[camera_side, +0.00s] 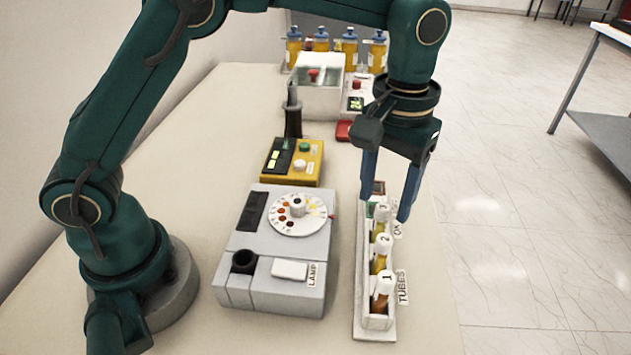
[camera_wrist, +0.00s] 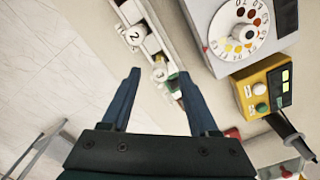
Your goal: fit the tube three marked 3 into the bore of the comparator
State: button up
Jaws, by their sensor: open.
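Tube three (camera_side: 383,213) stands in the white tube rack (camera_side: 360,322), behind tube two (camera_side: 383,246) and tube one (camera_side: 383,285). In the wrist view the white cap of tube three (camera_wrist: 160,74), marked 3, shows between the blue fingertips. My gripper (camera_side: 386,211) is open, with one finger on each side of this tube; it also shows in the wrist view (camera_wrist: 157,73). I cannot tell whether the fingers touch the cap. The grey comparator (camera_side: 275,240) is left of the rack. Its bore, a black-rimmed round hole (camera_side: 243,261), is at the front left and looks empty.
The comparator carries a colour dial (camera_side: 298,214) and a white block (camera_side: 290,269) near the LAMP label. A yellow meter (camera_side: 292,161) and a dark stand (camera_side: 292,118) are behind it. Bottles (camera_side: 321,40) line the back. The table's right edge is close to the rack.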

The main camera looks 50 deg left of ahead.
aim_at(383, 207)
jog(key=shift+f, duration=1.7)
grip_shut()
jog(key=shift+r, duration=0.1)
